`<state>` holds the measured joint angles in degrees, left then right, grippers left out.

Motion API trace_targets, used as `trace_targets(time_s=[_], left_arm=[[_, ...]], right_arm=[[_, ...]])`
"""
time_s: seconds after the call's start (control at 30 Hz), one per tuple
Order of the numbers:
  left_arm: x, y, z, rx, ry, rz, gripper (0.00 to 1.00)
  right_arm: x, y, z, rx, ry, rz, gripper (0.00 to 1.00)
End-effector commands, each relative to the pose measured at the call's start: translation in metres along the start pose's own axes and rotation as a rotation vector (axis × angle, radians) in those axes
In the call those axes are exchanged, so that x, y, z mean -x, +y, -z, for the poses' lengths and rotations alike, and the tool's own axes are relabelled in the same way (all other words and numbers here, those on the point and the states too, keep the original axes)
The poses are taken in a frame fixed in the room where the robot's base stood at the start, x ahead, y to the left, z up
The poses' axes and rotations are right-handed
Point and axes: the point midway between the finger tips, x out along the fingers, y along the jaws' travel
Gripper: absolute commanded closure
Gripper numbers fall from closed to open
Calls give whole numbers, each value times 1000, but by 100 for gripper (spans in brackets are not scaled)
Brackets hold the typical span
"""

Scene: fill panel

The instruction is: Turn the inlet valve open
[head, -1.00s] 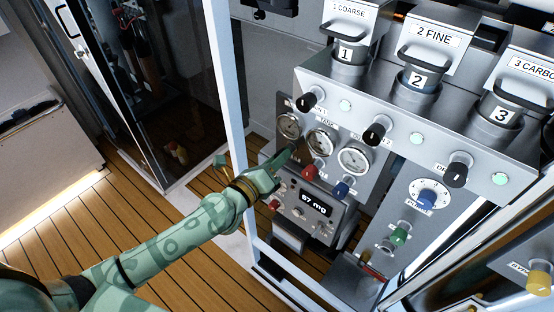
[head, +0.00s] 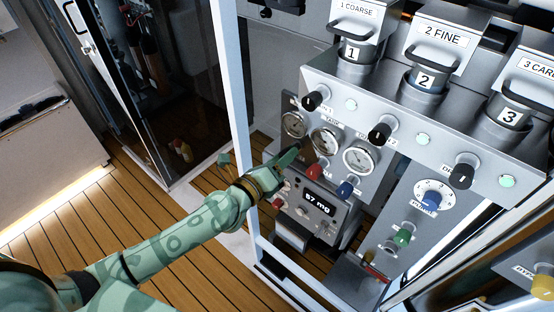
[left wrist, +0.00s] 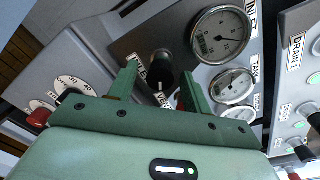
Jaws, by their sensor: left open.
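The inlet valve appears as a black round knob (left wrist: 160,66) on the dark panel beside the gauge marked INLET (left wrist: 220,36) in the left wrist view. My left gripper (left wrist: 159,82) is open, with one finger on each side of the knob in that view. I cannot tell whether the fingers touch it. In the head view my left gripper (head: 294,158) reaches the panel just below the gauges and hides the knob. My right gripper is not in view.
A red knob (head: 313,171) and a blue knob (head: 345,189) sit close by on the same panel. Below is a box with a display reading 67 mg (head: 318,201). A ledge with black knobs (head: 380,132) overhangs above. A white post (head: 238,110) stands left of the panel.

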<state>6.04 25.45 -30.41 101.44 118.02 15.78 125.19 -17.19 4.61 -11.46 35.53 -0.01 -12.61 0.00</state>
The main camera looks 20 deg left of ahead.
Motion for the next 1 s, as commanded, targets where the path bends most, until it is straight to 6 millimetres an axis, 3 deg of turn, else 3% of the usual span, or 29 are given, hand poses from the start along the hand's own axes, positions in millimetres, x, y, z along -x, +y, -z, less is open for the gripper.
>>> trace_targets(time_s=[0.17, 0.5, 0.63, 0.8, 1.0], left_arm=[[18, 1, 1, 0, 1, -1, 51], [109, 4, 4, 2, 6, -5, 51], [136, 4, 4, 2, 5, -5, 51], [157, 3, 3, 2, 2, -3, 51], [163, 0, 1, 0, 2, -1, 51]], right_arm=[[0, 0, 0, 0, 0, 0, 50], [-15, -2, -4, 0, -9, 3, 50], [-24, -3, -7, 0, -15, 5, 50], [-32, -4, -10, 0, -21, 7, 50], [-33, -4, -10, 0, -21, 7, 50]])
